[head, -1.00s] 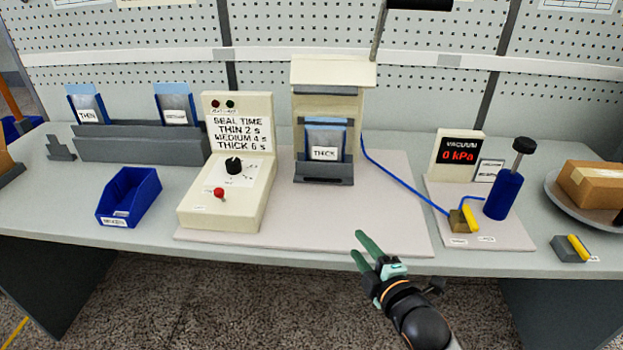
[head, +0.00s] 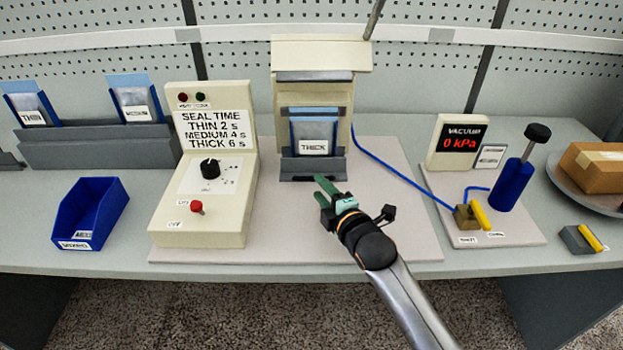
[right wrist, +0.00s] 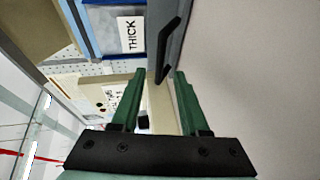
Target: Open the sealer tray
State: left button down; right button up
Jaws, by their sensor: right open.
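The sealer (head: 345,60) is a cream upright unit at the middle back of the bench. Its grey tray (head: 313,168) sits at its foot, with a pouch labelled THICK (head: 314,140) standing in it. In the right wrist view the tray's dark handle (right wrist: 176,42) shows just beyond the fingertips, with the THICK label beside it. My right gripper (head: 325,188) is open, just in front of the tray and low over the pale board. Its green fingers (right wrist: 158,85) are spread with nothing held between them. I cannot tell whether a finger touches the handle. My left gripper is not in view.
The control box (head: 208,170) with dial and red switch stands left of the sealer. A blue bin (head: 90,212) is farther left. A blue hose (head: 400,180) runs right to the vacuum gauge (head: 458,142) and blue pump (head: 512,185). The pale board (head: 290,235) in front is clear.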

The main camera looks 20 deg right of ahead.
aim_at(313, 180)
jog(key=shift+x, duration=2.75)
jog(key=shift+c, duration=0.4)
grip_shut()
